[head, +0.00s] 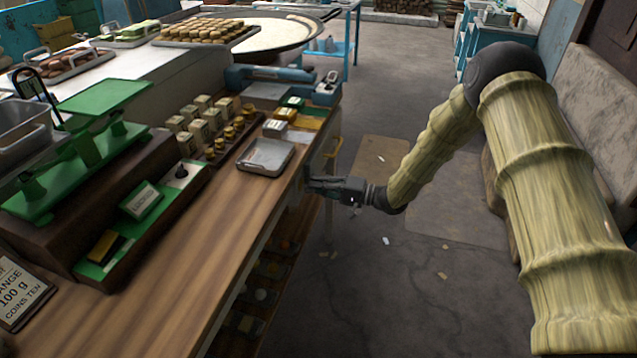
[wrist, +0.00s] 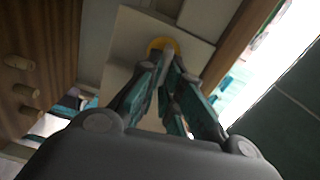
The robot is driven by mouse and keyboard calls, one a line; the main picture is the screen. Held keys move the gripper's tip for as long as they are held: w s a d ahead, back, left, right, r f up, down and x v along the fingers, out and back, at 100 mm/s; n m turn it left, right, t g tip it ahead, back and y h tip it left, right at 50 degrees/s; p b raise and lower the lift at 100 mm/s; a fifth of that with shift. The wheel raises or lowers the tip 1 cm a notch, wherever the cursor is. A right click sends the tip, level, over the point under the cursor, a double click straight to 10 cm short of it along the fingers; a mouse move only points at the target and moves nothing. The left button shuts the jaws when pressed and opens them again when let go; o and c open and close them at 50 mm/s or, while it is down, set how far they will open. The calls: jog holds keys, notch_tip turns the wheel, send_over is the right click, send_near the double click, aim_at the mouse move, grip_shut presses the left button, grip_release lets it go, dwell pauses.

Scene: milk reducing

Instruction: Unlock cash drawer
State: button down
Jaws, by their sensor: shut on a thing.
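The pale front panel of the cash drawer (wrist: 125,50) fills the upper middle of the wrist view. A round yellow ring, apparently the lock (wrist: 158,44), sits on it. My gripper (wrist: 166,68) is shut on a small grey piece, apparently a key (wrist: 167,51), right in front of the ring. The fingers hide most of this piece, so I cannot tell how far it is in or turned. In the head view my gripper (head: 313,187) reaches the counter's right side from the right, below the top edge. The lock is hidden there.
The wooden counter (head: 165,265) carries a metal tray (head: 266,156) near my gripper, a green scale (head: 100,97), and rows of small boxes and weights (head: 205,118). Shelves with goods lie under the counter. The grey floor (head: 400,300) to the right is mostly clear, with small scraps.

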jog(key=shift+m, duration=0.6)
jog(key=shift+f, duration=0.1)
jog(key=c, duration=1.6)
grip_release()
jog(key=v, duration=1.2)
jog(key=shift+d, duration=0.1)
